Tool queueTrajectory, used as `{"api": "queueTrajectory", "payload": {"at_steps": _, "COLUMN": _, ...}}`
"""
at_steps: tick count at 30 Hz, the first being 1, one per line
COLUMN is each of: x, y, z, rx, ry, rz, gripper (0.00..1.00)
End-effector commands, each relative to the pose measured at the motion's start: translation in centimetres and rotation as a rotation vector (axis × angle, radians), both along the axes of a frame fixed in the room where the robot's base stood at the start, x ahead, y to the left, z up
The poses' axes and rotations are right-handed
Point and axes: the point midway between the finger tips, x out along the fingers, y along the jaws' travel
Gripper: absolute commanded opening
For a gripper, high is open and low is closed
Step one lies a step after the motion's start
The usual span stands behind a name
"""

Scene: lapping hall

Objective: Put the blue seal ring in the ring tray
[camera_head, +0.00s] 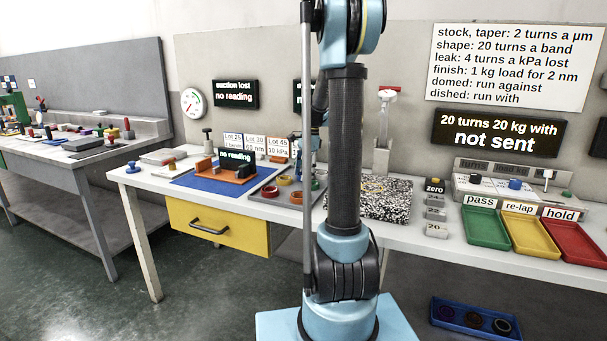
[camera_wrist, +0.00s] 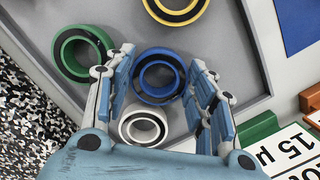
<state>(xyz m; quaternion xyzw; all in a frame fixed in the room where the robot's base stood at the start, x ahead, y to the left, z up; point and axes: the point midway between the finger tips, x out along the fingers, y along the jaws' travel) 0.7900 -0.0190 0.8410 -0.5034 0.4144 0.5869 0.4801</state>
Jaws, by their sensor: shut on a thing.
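The blue seal ring (camera_wrist: 159,76) is between the two fingers of my gripper (camera_wrist: 160,88) in the wrist view, and the gripper is shut on it. The grey ring tray (camera_wrist: 222,38) lies beneath it. I cannot tell whether the blue ring touches the tray floor. A white ring (camera_wrist: 143,125) is just below the blue one in the picture, partly hidden by my gripper. A green ring (camera_wrist: 82,53) lies to the left and a yellow ring (camera_wrist: 176,8) at the top. In the head view the tray (camera_head: 262,203) is partly hidden by my arm, and my gripper is mostly hidden.
A blue mat (camera_head: 200,181) with an orange fixture (camera_head: 228,176) lies left of the tray. A speckled plate (camera_head: 395,200) is to its right. Green (camera_head: 486,228), yellow (camera_head: 530,237) and red (camera_head: 574,243) trays stand farther right. A blue bin (camera_head: 455,322) with dark rings is low down.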

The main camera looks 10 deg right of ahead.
Motion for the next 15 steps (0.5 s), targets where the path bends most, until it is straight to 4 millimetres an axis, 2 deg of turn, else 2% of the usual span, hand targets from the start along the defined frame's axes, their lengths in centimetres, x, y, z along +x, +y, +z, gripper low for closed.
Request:
{"api": "queueTrajectory", "payload": {"at_steps": 1, "x": 0.01, "y": -0.01, "z": -0.12, "rx": 0.000, "ry": 0.000, "rz": 0.000, "gripper": 0.26}}
{"api": "queueTrajectory", "payload": {"at_steps": 2, "x": 0.01, "y": 0.00, "z": -0.09, "rx": 0.000, "ry": 0.000, "rz": 0.000, "gripper": 0.57}}
{"api": "queueTrajectory", "payload": {"at_steps": 15, "x": -0.01, "y": -0.06, "z": 0.31, "rx": 0.000, "ry": 0.000, "rz": -0.001, "gripper": 0.59}}
